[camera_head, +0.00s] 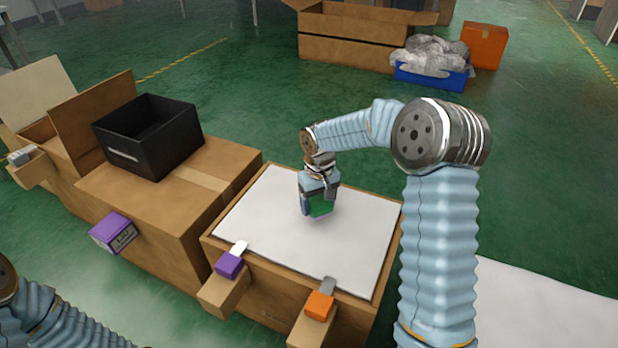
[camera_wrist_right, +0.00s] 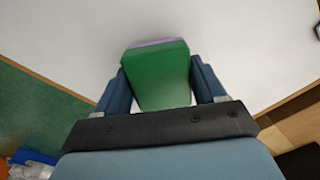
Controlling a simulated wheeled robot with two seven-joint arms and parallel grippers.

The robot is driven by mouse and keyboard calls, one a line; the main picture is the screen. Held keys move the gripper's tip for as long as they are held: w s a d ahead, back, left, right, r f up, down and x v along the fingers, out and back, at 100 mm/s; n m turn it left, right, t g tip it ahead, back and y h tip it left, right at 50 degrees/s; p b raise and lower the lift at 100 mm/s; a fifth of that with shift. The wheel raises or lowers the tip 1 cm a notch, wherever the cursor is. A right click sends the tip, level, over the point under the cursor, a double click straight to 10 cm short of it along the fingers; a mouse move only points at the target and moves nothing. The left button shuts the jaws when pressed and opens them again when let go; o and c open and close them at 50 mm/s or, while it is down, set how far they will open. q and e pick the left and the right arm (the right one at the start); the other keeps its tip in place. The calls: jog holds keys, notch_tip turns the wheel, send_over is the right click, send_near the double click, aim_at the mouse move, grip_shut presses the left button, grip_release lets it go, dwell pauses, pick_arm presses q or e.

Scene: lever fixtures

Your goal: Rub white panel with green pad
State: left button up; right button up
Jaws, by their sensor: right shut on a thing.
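The white panel (camera_head: 265,225) lies flat on top of a cardboard box in the head view. It also fills much of the right wrist view (camera_wrist_right: 255,50). The green pad (camera_head: 321,206) has a thin purple layer at its edge and shows large in the right wrist view (camera_wrist_right: 158,78). My right gripper (camera_head: 318,197) is shut on the green pad, with a finger on each side. It holds the pad over the far middle of the panel; I cannot tell whether the pad touches it. My left arm shows at the lower left, but its gripper is out of view.
An orange lever block (camera_head: 319,304) and a purple lever block (camera_head: 229,264) sit at the panel's near edge. A cardboard box (camera_head: 150,205) with a black bin (camera_head: 150,140) stands to the left. Most of the panel's surface is clear.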

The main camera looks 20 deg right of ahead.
jog(key=shift+r+p, duration=1.8)
jog(key=shift+r, duration=0.9)
